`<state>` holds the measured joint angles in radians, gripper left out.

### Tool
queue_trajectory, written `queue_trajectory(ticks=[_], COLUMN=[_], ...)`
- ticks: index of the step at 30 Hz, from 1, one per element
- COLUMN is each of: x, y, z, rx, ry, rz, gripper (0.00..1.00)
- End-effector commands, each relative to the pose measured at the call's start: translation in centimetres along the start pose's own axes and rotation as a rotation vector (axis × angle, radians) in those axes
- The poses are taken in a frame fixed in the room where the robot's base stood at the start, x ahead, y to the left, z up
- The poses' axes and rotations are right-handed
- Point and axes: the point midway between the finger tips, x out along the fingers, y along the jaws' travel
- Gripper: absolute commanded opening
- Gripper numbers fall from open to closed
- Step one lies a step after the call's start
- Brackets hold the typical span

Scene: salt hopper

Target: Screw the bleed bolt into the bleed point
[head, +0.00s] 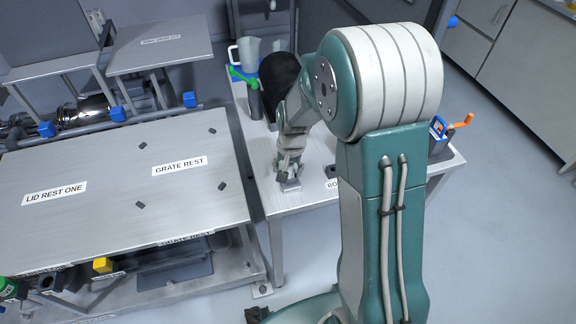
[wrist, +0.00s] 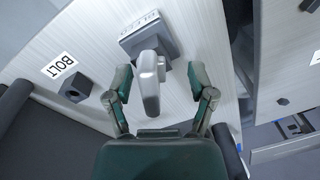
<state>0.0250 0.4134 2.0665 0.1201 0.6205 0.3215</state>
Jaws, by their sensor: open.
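The bleed bolt (wrist: 150,82), a light grey piece with a long rounded head, stands at the bleed point (wrist: 131,41), a grey block with a partly readable label. The block also shows in the head view (head: 291,187) near the table's front left corner. My gripper (wrist: 160,78) is open, with one finger on each side of the bolt head and a gap showing on both sides. The head view shows my gripper (head: 290,168) low over the block, pointing down. The bolt's lower end and any thread are hidden by its head.
A dark block with a hole (wrist: 75,88) stands beside the BOLT label (wrist: 59,65) and looks empty. A green-handled item (head: 243,76) and a clear jug (head: 248,52) stand farther back. The large GRATE REST table (head: 110,165) is to the left. An orange-handled crank (head: 460,124) is at right.

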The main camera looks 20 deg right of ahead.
Motion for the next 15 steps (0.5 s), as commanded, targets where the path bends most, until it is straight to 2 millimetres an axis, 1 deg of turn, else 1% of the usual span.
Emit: queue_trajectory(ticks=[3, 5, 6, 8, 15], x=[-0.03, -0.04, -0.03, -0.02, 0.07], y=[0.24, 0.23, 0.19, 0.1, 0.06], z=[-0.12, -0.12, -0.1, -0.04, 0.06], rx=[0.002, 0.002, 0.002, 0.001, 0.013], ry=[-0.001, -0.001, -0.001, -0.001, -0.003], rz=[-0.002, -0.002, -0.001, 0.0, 0.002], gripper=[0.71, 0.45, 0.27, 0.0, 0.0])
